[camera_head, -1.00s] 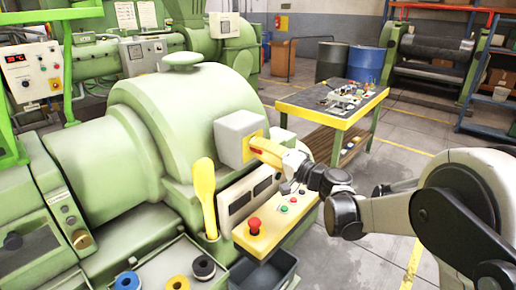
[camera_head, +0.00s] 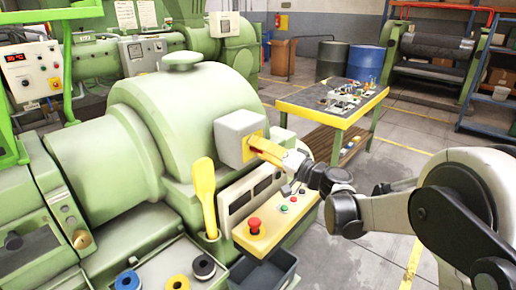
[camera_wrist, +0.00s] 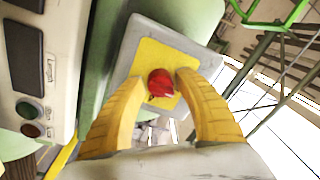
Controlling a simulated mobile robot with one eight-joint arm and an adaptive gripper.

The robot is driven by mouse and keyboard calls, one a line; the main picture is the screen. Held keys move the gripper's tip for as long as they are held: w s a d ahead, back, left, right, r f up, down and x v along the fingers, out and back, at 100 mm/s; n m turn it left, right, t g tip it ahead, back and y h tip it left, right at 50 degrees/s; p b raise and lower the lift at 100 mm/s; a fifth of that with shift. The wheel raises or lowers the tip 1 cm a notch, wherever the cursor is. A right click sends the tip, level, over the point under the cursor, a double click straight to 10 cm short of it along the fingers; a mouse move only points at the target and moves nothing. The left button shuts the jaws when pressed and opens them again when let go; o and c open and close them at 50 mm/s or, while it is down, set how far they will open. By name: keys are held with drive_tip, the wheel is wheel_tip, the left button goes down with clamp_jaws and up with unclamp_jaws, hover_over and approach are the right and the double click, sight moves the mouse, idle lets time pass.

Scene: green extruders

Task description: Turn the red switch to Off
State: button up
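The red switch (camera_wrist: 161,84) is a red knob on a yellow plate (camera_wrist: 150,58), on the face of a pale grey box (camera_wrist: 190,42) in the wrist view. My gripper (camera_wrist: 162,80) has two yellow, inward-curving fingers, one on each side of the knob. The tips are very close to its sides; whether they press on it I cannot tell. In the head view, my gripper (camera_head: 258,146) reaches the right side of the grey switch box (camera_head: 232,137) on the green machine (camera_head: 180,105).
Below the box is a yellow-topped panel with a red mushroom button (camera_head: 254,224) and small buttons. A yellow paddle-shaped handle (camera_head: 204,190) stands to its left. A dark bin (camera_head: 265,270) is beneath.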

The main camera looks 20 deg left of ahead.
drive_tip(key=v, duration=1.2)
